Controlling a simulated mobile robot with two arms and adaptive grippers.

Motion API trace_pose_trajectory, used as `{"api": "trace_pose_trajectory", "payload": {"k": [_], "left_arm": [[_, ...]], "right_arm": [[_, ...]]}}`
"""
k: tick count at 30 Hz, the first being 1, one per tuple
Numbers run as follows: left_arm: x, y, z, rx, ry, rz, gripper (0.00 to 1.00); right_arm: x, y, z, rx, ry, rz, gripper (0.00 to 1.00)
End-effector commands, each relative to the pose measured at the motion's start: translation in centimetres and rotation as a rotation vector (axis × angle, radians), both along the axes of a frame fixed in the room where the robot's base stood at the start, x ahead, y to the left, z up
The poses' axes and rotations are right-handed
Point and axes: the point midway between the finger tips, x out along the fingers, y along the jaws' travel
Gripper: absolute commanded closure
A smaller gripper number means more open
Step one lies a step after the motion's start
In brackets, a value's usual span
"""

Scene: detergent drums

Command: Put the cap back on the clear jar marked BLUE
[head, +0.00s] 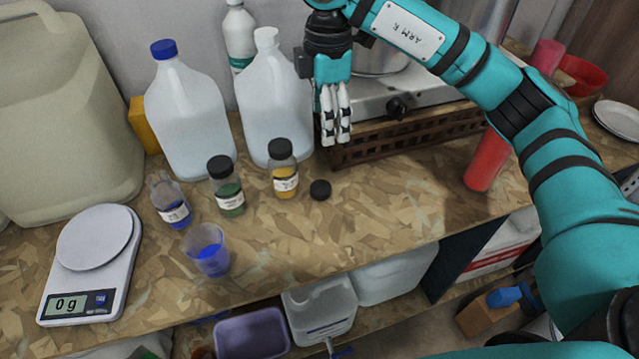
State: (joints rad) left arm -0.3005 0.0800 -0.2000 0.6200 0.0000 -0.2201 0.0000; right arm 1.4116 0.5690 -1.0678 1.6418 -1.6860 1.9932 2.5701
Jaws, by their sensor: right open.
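The clear jar with blue contents (170,201) stands upright and uncapped on the chipboard bench, left of two capped jars. It has a white label whose print is too small to read surely. A loose black cap (320,190) lies on the bench right of the jar with yellow contents. My right gripper (337,138) hangs fingers down above and slightly right of the cap, apart from it. It is open and holds nothing that I can see. My left gripper is not in view.
A green jar (226,186) and a yellow jar (284,168) stand between the cap and the uncapped jar. A cup with blue liquid (208,250) and a scale (92,262) are at left front. Jugs (188,115) stand behind.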

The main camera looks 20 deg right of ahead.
Motion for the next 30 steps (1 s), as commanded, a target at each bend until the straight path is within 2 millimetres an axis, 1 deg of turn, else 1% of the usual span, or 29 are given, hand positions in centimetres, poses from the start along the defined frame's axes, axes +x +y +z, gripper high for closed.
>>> {"api": "trace_pose_trajectory", "payload": {"k": [2, 5, 8, 15, 18, 21, 25, 30], "left_arm": [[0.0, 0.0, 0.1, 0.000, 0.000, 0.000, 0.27], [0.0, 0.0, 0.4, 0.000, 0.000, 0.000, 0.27], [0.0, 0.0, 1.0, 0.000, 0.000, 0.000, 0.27], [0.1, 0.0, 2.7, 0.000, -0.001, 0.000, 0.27], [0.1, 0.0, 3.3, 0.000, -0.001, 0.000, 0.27], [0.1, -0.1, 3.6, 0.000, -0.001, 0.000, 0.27], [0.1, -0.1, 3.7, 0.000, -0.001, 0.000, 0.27], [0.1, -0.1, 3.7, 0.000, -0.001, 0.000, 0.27]], "right_arm": [[0.0, 0.0, -0.1, 0.000, 0.001, 0.000, 0.29], [0.0, 0.0, -0.9, 0.000, 0.002, 0.000, 0.29], [-0.1, 0.0, -2.6, -0.001, 0.005, 0.001, 0.29], [-0.1, 0.0, -7.8, -0.001, 0.006, 0.000, 0.29], [-0.1, 0.1, -9.7, -0.001, 0.004, 0.000, 0.29], [-0.1, 0.1, -11.2, 0.000, 0.003, -0.001, 0.29], [0.0, 0.1, -12.1, 0.001, 0.001, 0.000, 0.29], [0.0, 0.1, -12.3, 0.000, 0.000, 0.001, 0.29]]}}
